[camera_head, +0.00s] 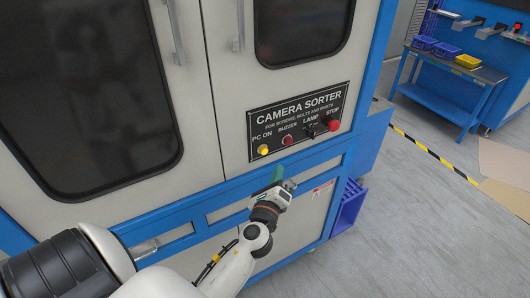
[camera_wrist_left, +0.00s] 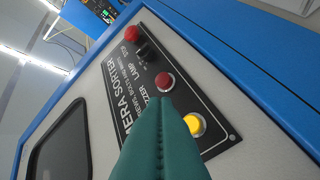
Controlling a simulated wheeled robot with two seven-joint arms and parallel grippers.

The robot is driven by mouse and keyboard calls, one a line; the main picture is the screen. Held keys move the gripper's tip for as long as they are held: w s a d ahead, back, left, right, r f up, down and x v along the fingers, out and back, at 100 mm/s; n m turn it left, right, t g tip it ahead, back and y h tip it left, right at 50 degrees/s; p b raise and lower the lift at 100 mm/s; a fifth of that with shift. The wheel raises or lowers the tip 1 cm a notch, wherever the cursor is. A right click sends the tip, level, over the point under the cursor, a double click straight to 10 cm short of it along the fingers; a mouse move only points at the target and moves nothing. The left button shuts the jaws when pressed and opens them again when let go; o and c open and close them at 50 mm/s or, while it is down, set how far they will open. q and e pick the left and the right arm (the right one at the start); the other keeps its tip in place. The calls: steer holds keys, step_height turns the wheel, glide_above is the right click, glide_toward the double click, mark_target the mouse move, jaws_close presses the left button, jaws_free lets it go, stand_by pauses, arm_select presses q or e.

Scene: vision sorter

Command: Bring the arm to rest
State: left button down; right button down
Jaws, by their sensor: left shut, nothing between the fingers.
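My left gripper (camera_head: 284,181) is in front of the camera sorter (camera_head: 225,100), just below its control panel (camera_head: 298,122). Its green fingers are shut and empty; they also show in the left wrist view (camera_wrist_left: 162,135), pressed together and pointing toward the panel. The panel carries a yellow PC ON button (camera_head: 263,150), a red BUZZER button (camera_head: 287,140), a dark LAMP knob (camera_head: 310,131) and a red STOP button (camera_head: 334,125). In the left wrist view the fingertips overlap the area by the red buzzer button (camera_wrist_left: 165,82) and yellow button (camera_wrist_left: 195,124); contact cannot be told. My right gripper is not in view.
A blue rail (camera_head: 220,190) runs across the sorter below the panel. A purple crate (camera_head: 348,208) stands low at its right side. A blue workbench (camera_head: 452,85) with blue and yellow bins is at the back right.

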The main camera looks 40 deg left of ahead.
arm_select(q)
steer(key=shift+f, duration=0.1)
stand_by(0.6)
steer(key=s+d+f+n+g+h, duration=0.2)
steer(key=s+f+n+g, duration=0.1)
steer(key=f, duration=0.8)
steer(key=s+d+f+n+g+h+b, duration=0.15)
steer(key=s+f, duration=0.25)
steer(key=f, duration=0.8)
steer(key=s+d+f+n+g+h+p, duration=0.1)
steer(key=s+d+f+n+g+h, duration=0.15)
steer(key=f, duration=0.85)
steer(key=s+f+n+g, duration=0.3)
steer(key=s+f, duration=0.3)
steer(key=s, duration=0.5)
steer(key=s+d+f+n+g+b, duration=0.1)
steer(key=s+f+n+g, duration=0.2)
steer(key=s, duration=0.8)
steer(key=s+f+n+g+h, duration=0.1)
steer(key=s+f+n+g, duration=0.2)
steer(key=s+f+n, duration=0.3)
steer(key=s+f, duration=0.5)
steer(key=shift+d, duration=0.25)
steer(key=shift+f, duration=0.1)
